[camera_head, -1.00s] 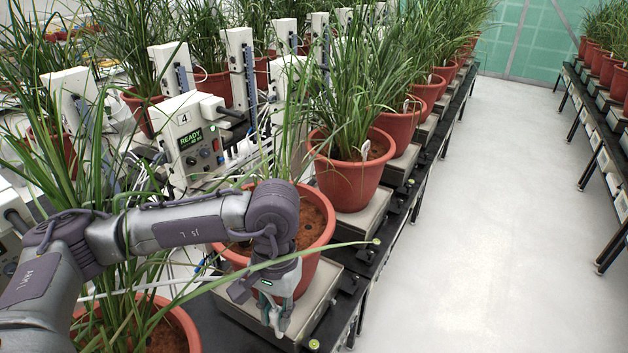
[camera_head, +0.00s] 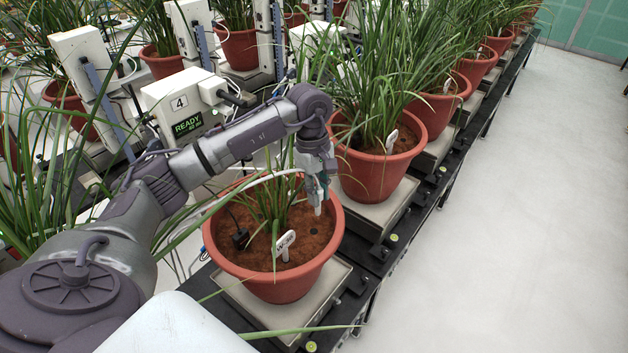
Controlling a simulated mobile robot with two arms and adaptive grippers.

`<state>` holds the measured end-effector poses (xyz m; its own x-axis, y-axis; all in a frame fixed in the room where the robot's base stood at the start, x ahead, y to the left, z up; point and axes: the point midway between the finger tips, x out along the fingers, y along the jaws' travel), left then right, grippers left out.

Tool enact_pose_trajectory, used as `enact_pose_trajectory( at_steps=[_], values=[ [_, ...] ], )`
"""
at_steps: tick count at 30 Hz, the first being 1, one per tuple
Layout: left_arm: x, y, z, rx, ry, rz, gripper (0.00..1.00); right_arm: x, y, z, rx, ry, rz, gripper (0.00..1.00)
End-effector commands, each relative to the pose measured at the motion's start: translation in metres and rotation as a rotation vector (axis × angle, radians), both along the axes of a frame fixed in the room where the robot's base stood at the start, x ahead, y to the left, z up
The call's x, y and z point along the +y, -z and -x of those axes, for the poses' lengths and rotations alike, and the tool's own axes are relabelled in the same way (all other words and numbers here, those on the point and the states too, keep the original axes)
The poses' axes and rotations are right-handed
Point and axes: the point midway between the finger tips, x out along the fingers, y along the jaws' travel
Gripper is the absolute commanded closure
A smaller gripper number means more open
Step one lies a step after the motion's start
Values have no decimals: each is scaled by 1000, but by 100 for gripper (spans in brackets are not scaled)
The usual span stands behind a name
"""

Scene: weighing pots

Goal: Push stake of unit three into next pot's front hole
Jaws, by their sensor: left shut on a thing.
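My left gripper (camera_head: 321,188) is over the right side of the nearest red pot (camera_head: 222,252), shut on a slim stake (camera_head: 318,209) with a pale lower end. The stake points down, with its tip just above the brown soil. A small dark round hole (camera_head: 314,232) shows in the soil a little in front of the tip. Most of the stake's upper part is hidden by the gripper. A white tube (camera_head: 262,177) curves over the pot toward the gripper. My right gripper is out of view.
A white tag (camera_head: 285,243) and a black probe (camera_head: 240,238) stand in the same pot's soil, beside the grass plant. The pot stands on a grey scale (camera_head: 335,280). Unit four's box (camera_head: 185,105) reads READY behind. Another potted plant (camera_head: 375,172) stands close behind. The aisle at right is clear.

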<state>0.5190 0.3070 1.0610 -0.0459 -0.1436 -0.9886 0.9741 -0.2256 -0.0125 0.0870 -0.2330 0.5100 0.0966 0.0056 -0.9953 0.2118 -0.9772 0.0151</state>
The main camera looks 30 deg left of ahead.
Motion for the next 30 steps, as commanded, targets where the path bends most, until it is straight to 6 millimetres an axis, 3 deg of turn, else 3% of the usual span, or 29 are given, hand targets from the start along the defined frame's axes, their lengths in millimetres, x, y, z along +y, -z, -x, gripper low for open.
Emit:
enact_pose_trajectory(
  at_steps=[3, 6, 17, 30],
  values=[
    [16, 3, -5, 3, -120, 0, 100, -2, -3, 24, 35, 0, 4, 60],
    [19, 5, -7, 1, -145, 0, 100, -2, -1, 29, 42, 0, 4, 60],
    [18, 26, -7, 1, -139, 0, 100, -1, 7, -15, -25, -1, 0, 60],
    [18, 62, -7, -1, -138, -2, 100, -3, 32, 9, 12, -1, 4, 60]
  ],
)
